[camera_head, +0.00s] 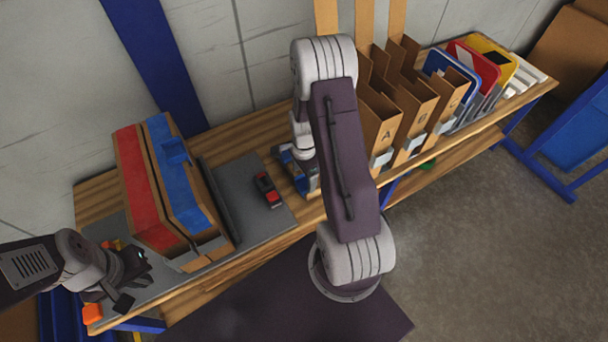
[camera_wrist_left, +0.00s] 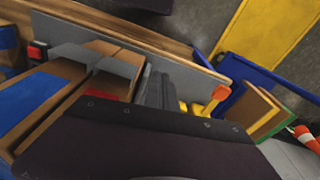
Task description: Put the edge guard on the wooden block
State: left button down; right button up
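Two long cardboard-brown blocks stand side by side at the left of the bench, one with a red top (camera_head: 137,175) and one with a blue top (camera_head: 172,175). I cannot tell which piece is the edge guard; a small blue bracket-like piece (camera_head: 176,152) sits on the blue top. My left gripper (camera_head: 135,278) hangs near the bench's front left corner, in front of the blocks, with no held thing clearly visible. Its ribbed fingers show in the left wrist view (camera_wrist_left: 160,92), but their gap is unclear. My right gripper (camera_head: 300,160) is largely hidden by its arm over the bench middle.
A grey mat (camera_head: 245,180) carries a red-and-black item (camera_head: 268,190). Tall brown holders (camera_head: 385,105) and coloured signs (camera_head: 480,60) line the bench's right. Orange pieces (camera_head: 92,313) lie near my left gripper. A wall runs behind the bench.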

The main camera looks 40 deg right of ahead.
aim_at(304, 184)
notch_tip(304, 184, up, 13)
jog(key=p, duration=0.3)
jog(key=s+a+r+n, duration=0.1)
jog(key=s+a+n, duration=0.3)
jog(key=n, duration=0.5)
jog(key=s+a+r+n+t, duration=0.1)
jog(key=s+a+n, duration=0.3)
jog(key=a+n, duration=0.5)
jog(key=shift+r+n, duration=0.5)
jog(key=shift+r, duration=0.25)
notch_tip(304, 184, up, 6)
jog(key=p, duration=0.5)
jog(key=shift+f+p, duration=0.15)
jog(key=shift+p, duration=0.25)
